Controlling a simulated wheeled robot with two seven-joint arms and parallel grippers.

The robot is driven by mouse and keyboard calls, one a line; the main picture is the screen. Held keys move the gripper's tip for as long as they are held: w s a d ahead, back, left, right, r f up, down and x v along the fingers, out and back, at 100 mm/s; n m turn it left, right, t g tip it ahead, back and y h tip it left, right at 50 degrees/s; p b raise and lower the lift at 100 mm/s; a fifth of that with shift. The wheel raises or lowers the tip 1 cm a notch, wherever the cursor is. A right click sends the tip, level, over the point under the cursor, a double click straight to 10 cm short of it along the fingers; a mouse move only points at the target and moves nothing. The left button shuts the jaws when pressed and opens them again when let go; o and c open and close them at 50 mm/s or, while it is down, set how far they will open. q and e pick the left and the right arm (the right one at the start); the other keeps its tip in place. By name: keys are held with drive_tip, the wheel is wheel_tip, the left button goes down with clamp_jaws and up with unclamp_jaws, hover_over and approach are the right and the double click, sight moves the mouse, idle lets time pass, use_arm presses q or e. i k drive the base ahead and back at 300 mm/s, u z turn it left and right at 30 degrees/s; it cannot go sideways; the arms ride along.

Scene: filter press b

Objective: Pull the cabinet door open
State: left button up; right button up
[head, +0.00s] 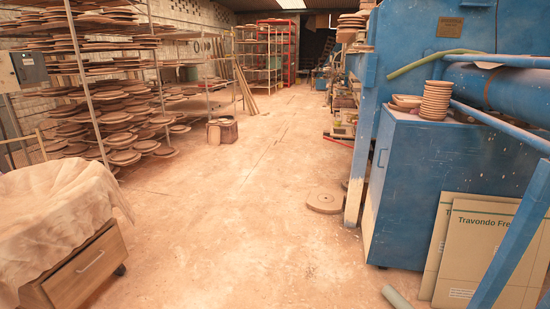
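A blue metal cabinet (440,190) stands at the right of the head view. Its narrow left-facing side, seen at a steep angle, carries a small handle (382,158). The cabinet door (376,185) seems to be on this side and looks shut, though the angle makes it hard to be sure. Neither of my grippers is in view.
Bowls (436,100) are stacked on the cabinet. Boards (480,250) lean on its near side. A round disc (326,200) and a grey tube (396,297) lie on the floor. A cloth-covered drawer unit (90,265) stands left. The middle floor is clear.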

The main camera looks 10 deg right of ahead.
sight(385, 129)
drive_tip(key=z, duration=0.55)
drive_tip(key=i, duration=1.55)
drive_tip(key=u, duration=0.4)
drive_tip(key=i, duration=1.65)
drive_tip(key=z, duration=3)
